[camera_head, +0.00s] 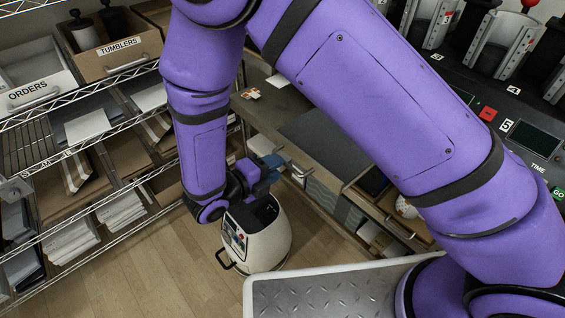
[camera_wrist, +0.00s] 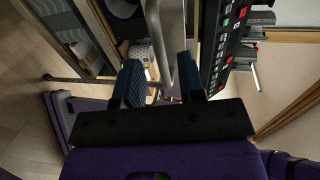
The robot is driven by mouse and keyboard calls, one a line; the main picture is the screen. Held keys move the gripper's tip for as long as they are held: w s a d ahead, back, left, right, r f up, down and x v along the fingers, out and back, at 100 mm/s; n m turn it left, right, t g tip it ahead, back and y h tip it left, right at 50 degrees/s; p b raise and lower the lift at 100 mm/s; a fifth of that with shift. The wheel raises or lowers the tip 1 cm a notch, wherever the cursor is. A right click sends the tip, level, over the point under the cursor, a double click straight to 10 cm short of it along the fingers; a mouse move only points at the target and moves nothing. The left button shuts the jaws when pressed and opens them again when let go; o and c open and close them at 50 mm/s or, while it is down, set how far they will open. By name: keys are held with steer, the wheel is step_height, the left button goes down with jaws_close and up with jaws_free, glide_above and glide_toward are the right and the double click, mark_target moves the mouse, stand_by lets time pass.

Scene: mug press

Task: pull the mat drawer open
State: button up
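My gripper (camera_head: 270,163) is low at the front of the workbench, beside the bar handles of its drawers. In the wrist view my gripper (camera_wrist: 159,68) has its two blue fingers apart, with a grey metal bar handle (camera_wrist: 158,35) between them. Gaps show between the bar and both fingers. In the head view the drawer handle (camera_head: 296,171) is partly hidden by my gripper. I cannot read a label on this drawer front, so I cannot confirm it is the mat drawer.
An open compartment under the bench holds a white spotted object (camera_head: 405,207). A cream rounded device (camera_head: 262,246) with a button panel stands below my gripper. Wire shelves (camera_head: 100,140) with paper stacks stand left. Wooden floor (camera_head: 150,270) between is partly clear.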

steer(key=v, duration=0.7)
steer(key=shift+d, duration=0.1)
steer(key=w+d+r+m+g+y, duration=0.15)
steer(key=d+r+m+g, duration=0.25)
steer(key=d+r+m, duration=0.6)
steer(key=w+d+r+m+g+y, duration=0.1)
steer(key=d+r+m+g+y, duration=0.3)
steer(key=d+r+m, duration=0.55)
steer(key=s+d+r+m+t+y, duration=0.4)
steer(key=s+d+r+m, duration=0.9)
steer(key=m, duration=1)
steer(key=d+y, duration=0.1)
steer(key=y, duration=0.2)
steer(key=shift+m, duration=0.35)
